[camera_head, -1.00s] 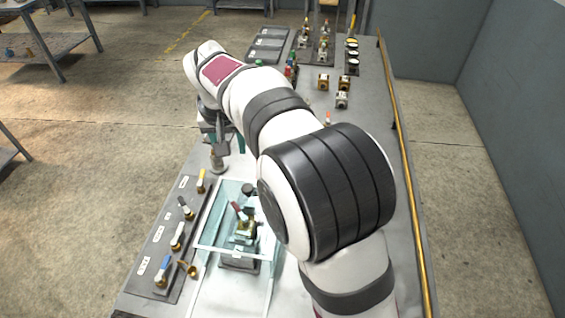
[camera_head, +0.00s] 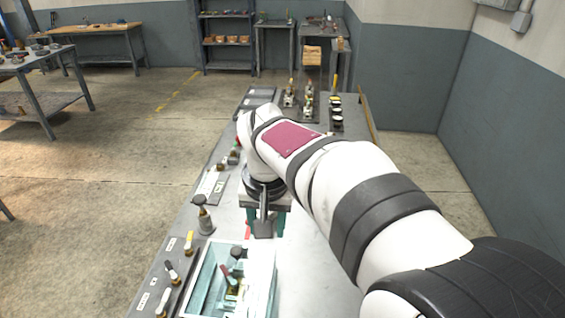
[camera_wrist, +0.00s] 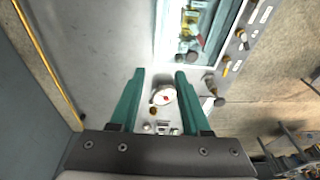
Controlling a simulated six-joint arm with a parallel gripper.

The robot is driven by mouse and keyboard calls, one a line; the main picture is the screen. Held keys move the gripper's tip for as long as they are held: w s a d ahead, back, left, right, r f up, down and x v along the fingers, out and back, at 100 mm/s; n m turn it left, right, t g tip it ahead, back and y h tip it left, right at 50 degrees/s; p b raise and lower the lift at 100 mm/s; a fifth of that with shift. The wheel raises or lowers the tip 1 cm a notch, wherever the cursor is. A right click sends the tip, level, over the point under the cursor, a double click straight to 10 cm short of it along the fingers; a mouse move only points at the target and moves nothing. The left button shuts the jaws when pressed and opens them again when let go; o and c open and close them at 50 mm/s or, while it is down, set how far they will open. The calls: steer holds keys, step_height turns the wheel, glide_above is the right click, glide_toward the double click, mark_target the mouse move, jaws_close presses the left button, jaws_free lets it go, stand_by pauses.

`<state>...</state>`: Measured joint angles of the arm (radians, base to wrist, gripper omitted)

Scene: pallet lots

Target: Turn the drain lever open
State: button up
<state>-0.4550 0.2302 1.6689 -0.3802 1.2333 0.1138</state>
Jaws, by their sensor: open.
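A clear-walled tank (camera_head: 269,296) stands on the bench, with a valve and a red-handled lever (camera_head: 229,276) inside it. A label panel (camera_head: 143,302) to its left carries several small levers, including a yellow one (camera_head: 190,243), a black one (camera_head: 172,271) and a white one (camera_head: 162,284). I cannot read which is the drain lever. The tank also shows at the top of the wrist view (camera_wrist: 163,40). My gripper (camera_wrist: 160,75) has two green fingers, open and apart. It is above the bench beyond the tank. A white round piece with a red mark (camera_wrist: 163,97) appears between the fingers, apparently below them.
A dark-topped bottle-like item (camera_head: 203,218) stands left of my gripper, near the bench edge. Several fittings (camera_head: 308,104) and dark round parts (camera_head: 336,113) stand at the far end. Bare bench lies beside the tank.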

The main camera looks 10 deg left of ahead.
steer(key=w+a+f+n+t, duration=0.1)
steer(key=w+a+f, duration=0.1)
steer(key=a, duration=0.5)
steer(key=w+a+f, duration=0.1)
steer(key=w+a, duration=0.2)
steer(key=a, duration=0.3)
steer(key=t, duration=0.1)
glide_toward(189, 240)
steer(key=shift+n, duration=0.3)
steer(key=x, duration=0.6)
steer(key=shift+f, duration=0.25)
steer(key=shift+w+a+f, duration=0.1)
steer(key=shift+w+f, duration=0.1)
steer(key=shift+f, duration=0.2)
jaws_close()
